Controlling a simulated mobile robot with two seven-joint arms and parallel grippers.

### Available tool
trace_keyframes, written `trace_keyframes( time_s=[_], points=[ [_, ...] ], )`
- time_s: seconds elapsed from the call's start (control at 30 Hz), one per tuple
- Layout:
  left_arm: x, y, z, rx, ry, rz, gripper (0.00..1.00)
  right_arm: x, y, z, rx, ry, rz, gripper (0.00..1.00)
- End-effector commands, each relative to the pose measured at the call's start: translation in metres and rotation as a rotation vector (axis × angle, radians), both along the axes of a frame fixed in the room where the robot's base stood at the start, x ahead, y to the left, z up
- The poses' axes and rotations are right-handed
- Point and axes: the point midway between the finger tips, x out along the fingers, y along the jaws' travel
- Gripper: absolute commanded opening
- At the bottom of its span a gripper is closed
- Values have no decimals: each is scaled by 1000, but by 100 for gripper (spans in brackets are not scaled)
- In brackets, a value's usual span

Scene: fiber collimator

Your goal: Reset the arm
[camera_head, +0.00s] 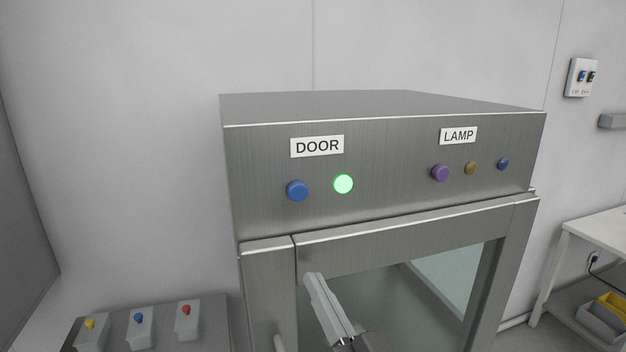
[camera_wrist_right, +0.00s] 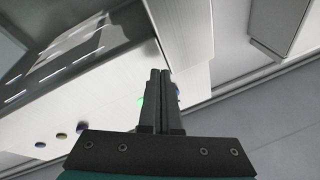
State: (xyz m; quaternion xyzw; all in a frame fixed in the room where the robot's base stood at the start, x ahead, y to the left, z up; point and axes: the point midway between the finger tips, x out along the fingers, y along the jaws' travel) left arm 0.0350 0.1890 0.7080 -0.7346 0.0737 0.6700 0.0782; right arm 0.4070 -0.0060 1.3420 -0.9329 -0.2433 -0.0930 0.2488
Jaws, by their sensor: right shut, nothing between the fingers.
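My right gripper (camera_head: 318,290) is in front of the glass front of a steel cabinet (camera_head: 400,112), below the panel marked DOOR. Its fingers are together with nothing between them; in the right wrist view the two dark fingers (camera_wrist_right: 161,75) lie side by side. Under the DOOR label (camera_head: 317,146) are a blue button (camera_head: 297,191) and a green button (camera_head: 343,184) that is lit. The green light also shows beside the fingers in the right wrist view (camera_wrist_right: 140,102). My left gripper is not in view.
Under the LAMP label (camera_head: 458,135) are purple (camera_head: 440,173), amber (camera_head: 470,168) and blue (camera_head: 503,164) buttons. Grey boxes with yellow, blue and red buttons (camera_head: 186,322) stand at lower left.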

Motion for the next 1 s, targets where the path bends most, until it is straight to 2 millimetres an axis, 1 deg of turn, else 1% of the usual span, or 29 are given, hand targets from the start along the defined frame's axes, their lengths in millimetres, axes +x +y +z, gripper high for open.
trace_keyframes(
  time_s=[0.03,0.13,0.17,0.2,0.27,0.3,0.37,0.4,0.47,0.5,0.57,0.6,0.7,0.87,1.0],
  points=[
    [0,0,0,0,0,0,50,0,-5,-23,-65,79,-13,0],
    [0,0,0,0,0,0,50,-5,-16,-69,-202,240,-32,0],
    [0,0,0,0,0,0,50,-9,-20,-83,-243,290,-36,0],
    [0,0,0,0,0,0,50,-14,-27,-101,-296,357,-42,0],
    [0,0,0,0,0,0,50,-24,-38,-129,-376,460,-47,0],
    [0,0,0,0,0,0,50,-33,-46,-146,-428,529,-51,0],
    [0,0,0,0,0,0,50,-48,-60,-172,-505,636,-52,0],
    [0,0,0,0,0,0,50,-60,-69,-187,-554,706,-52,0],
    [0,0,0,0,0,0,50,-79,-83,-209,-621,809,-49,0],
    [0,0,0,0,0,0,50,-92,-92,-220,-661,871,-47,0],
    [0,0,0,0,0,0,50,-110,-104,-235,-714,959,-43,0],
    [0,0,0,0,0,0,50,-122,-112,-243,-746,1013,-38,0],
    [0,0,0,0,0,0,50,-152,-130,-258,-817,1140,-29,0],
    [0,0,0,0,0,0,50,-199,-156,-274,-909,1325,-8,0],
    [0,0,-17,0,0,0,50,-193,-155,-323,-915,1344,3,0]
  ],
)
